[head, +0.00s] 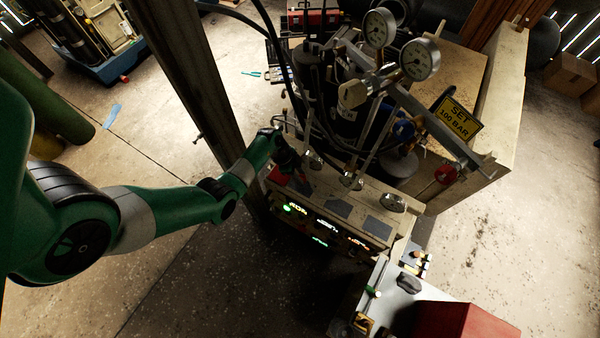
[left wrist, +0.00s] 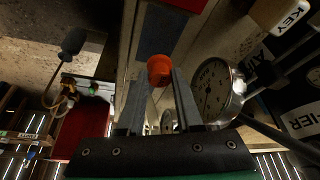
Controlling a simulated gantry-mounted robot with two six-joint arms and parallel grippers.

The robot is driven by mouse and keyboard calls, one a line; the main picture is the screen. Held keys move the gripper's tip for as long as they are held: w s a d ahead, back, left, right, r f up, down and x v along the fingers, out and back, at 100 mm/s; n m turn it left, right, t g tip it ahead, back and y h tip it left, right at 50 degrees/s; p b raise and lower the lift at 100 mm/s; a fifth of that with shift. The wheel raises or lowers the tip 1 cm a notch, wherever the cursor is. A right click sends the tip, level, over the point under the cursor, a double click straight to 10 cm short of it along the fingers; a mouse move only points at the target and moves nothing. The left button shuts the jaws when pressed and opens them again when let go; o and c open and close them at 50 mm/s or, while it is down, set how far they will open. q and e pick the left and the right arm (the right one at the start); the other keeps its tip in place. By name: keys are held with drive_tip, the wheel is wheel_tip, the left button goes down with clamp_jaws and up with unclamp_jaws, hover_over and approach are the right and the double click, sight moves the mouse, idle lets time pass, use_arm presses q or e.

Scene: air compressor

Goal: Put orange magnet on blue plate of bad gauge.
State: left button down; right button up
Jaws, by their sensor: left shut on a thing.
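My left gripper (left wrist: 160,85) is shut on the orange magnet (left wrist: 159,70), a small orange cylinder between its fingertips. In the head view my left gripper (head: 290,165) is over the left end of the console, and I cannot make out the magnet there. A dark blue-grey plate (left wrist: 163,32) lies beyond the magnet in the left wrist view. Dark plates (head: 335,208) (head: 378,227) lie along the console top, below small gauges (head: 351,180) (head: 392,203). A round gauge (left wrist: 215,90) is close beside the fingers. I cannot tell which gauge is bad.
Tall gauges (head: 379,28) (head: 420,59), hoses and a yellow "SET 100 BAR" sign (head: 458,119) stand behind the console. A red plate (left wrist: 188,4) shows at the top of the left wrist view. A red box (head: 465,322) is at front right. A post (head: 195,80) stands behind my left arm.

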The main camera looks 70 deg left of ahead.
use_arm(q)
drive_tip(key=shift+f+b, duration=1.05)
drive_tip(key=shift+f, duration=1)
drive_tip(key=shift+p, duration=0.55)
drive_tip(key=shift+f+b, duration=0.5)
drive_tip(key=shift+f, duration=0.05)
idle(0.5)
drive_tip(key=c, duration=0.5)
unclamp_jaws()
